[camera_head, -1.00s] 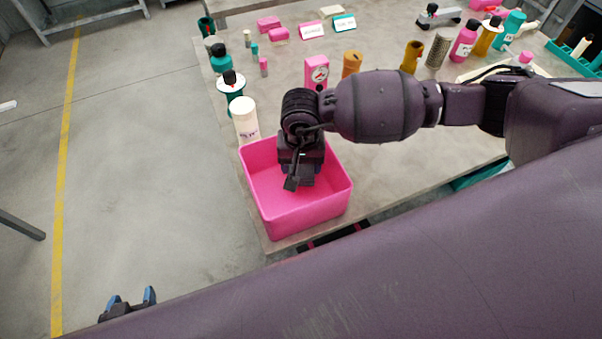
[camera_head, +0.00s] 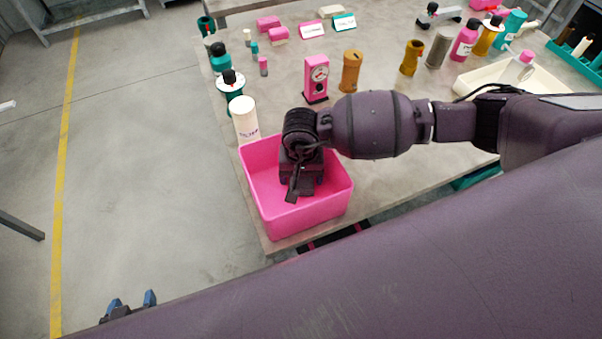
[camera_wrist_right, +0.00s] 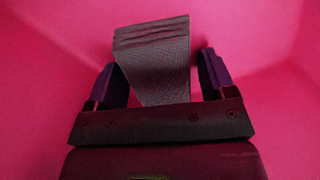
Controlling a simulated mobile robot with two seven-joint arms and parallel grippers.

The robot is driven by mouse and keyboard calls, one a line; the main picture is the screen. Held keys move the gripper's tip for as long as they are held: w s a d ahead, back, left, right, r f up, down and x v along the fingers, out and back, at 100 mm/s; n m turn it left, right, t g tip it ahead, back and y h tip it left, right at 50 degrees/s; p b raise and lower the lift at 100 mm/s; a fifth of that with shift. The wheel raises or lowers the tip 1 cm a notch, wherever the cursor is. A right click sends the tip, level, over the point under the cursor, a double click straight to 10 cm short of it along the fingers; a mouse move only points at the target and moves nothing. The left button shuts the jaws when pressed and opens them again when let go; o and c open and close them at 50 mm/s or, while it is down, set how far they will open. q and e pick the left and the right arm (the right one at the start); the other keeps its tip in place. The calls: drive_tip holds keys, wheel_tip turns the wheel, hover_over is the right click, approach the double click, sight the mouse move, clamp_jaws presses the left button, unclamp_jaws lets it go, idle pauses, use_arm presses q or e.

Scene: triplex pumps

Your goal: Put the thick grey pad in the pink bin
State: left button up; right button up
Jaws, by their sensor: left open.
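The pink bin (camera_head: 262,205) stands at the near left corner of the table. My right gripper (camera_head: 298,190) points down inside it. In the right wrist view, the thick grey pad (camera_wrist_right: 158,60) stands tilted between the fingers of my right gripper (camera_wrist_right: 165,80), with pink bin walls all around. The fingers are apart, with gaps showing beside the pad, so they do not clamp it. Whether the pad touches the bin floor is unclear. My left gripper (camera_head: 132,304) is open and empty, low at the left, away from the table.
A white cylinder (camera_head: 244,118) stands right behind the bin. A pink box with a dial (camera_head: 316,80) and a brown cylinder (camera_head: 351,72) stand further back. A cream tray (camera_head: 480,82) is at the right. Bare table (camera_head: 400,185) lies right of the bin.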

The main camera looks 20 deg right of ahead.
use_arm(q)
drive_tip(key=shift+w+r, duration=0.1)
use_arm(e)
drive_tip(key=shift+o, duration=0.8)
drive_tip(key=shift+r, duration=0.55)
wheel_tip(320, 180, up, 11)
drive_tip(key=shift+r, duration=0.15)
